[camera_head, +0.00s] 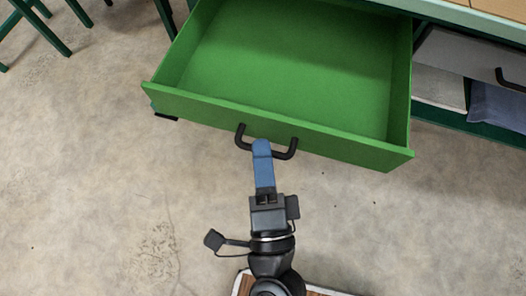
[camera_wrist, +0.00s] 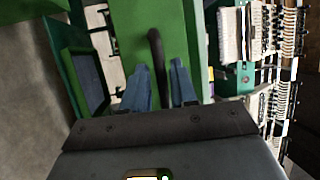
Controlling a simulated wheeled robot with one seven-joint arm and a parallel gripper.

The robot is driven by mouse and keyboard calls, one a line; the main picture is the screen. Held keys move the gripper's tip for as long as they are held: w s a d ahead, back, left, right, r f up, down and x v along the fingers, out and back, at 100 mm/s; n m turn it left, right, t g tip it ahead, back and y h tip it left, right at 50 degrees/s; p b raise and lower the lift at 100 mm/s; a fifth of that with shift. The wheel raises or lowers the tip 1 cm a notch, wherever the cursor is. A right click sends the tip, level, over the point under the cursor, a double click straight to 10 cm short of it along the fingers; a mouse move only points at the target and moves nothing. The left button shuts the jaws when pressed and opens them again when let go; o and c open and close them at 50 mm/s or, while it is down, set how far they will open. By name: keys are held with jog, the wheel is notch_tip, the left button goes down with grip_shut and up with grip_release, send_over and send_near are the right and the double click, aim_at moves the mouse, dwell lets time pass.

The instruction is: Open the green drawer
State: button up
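The green drawer (camera_head: 285,126) is pulled well out of its cabinet in the head view, and its inside is empty. Its black handle (camera_head: 285,154) is a bar on the front panel. My gripper (camera_head: 262,148) is at the middle of the handle, with one blue finger seen from above covering part of the bar. In the wrist view my two blue fingers (camera_wrist: 160,80) stand apart on either side of the dark handle (camera_wrist: 157,55). A narrow gap shows between the bar and the right finger. The lower finger is hidden in the head view.
The cabinet's pale worktop (camera_head: 490,20) is at the upper right. Beside the drawer is a grey drawer front (camera_head: 465,55) with a black handle, above a shelf with a blue item (camera_head: 497,106). Green legs (camera_head: 40,28) stand upper left. The concrete floor (camera_head: 100,170) is clear at left.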

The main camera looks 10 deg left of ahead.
jog(key=shift+o, duration=0.7)
jog(key=v, duration=0.7)
jog(key=shift+s, duration=0.4)
jog(key=shift+d, duration=0.1)
